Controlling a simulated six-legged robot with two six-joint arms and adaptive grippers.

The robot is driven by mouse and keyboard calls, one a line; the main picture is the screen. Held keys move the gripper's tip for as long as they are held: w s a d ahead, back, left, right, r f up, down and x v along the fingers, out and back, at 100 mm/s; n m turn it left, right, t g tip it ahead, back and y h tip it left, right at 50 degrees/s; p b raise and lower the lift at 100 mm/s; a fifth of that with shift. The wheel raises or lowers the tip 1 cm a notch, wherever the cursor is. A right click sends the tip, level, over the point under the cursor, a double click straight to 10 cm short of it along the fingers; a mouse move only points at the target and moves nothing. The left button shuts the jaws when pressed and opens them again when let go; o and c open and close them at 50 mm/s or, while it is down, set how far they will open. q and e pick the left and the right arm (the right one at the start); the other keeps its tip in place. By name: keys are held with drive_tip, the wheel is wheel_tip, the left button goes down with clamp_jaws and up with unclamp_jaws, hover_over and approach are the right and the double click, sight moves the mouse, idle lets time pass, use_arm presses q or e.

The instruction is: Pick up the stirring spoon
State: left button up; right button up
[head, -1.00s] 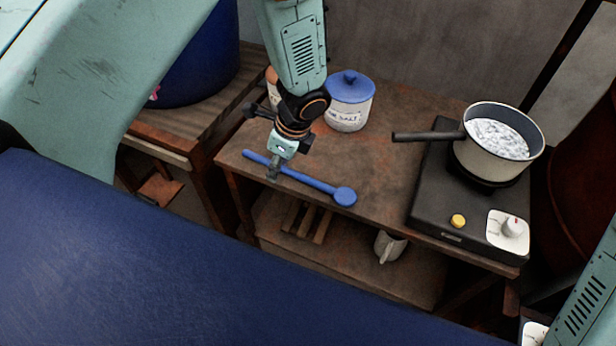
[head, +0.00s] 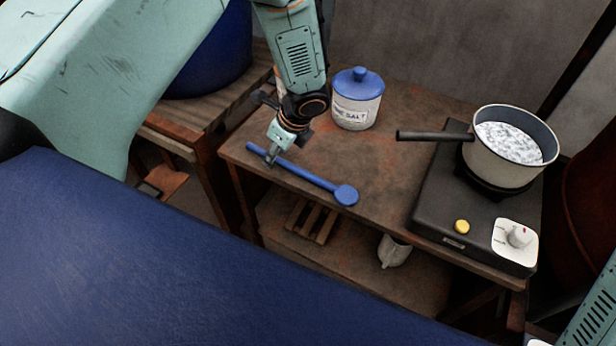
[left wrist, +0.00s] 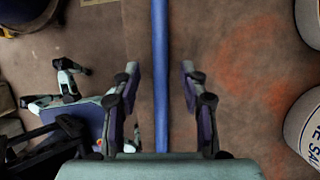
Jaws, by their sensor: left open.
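The blue stirring spoon (head: 308,177) lies flat near the front edge of the wooden table, its round bowl end to the right. My left gripper (head: 269,158) is over the handle toward its left end, pointing down. In the left wrist view the spoon's handle (left wrist: 160,60) runs between the two open fingers (left wrist: 161,85), with a gap on each side. The fingers do not touch it there. My right gripper is not in view; only a piece of my right arm shows at the lower right.
A white salt jar (head: 357,100) with a blue lid stands behind the spoon. A pot (head: 500,160) of bubbling liquid sits on a black hot plate (head: 430,205) at the right, its handle pointing left. A mug (head: 394,251) is on the lower shelf. The table between spoon and hot plate is clear.

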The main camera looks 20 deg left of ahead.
use_arm(q)
drive_tip(key=shift+a+f, duration=0.35)
drive_tip(key=shift+f, duration=0.15)
drive_tip(key=shift+w+d, duration=0.1)
drive_tip(key=shift+d, duration=0.1)
drive_tip(key=shift+c, duration=0.7)
drive_tip(key=shift+a, duration=0.15)
drive_tip(key=c, duration=0.6)
clamp_jaws()
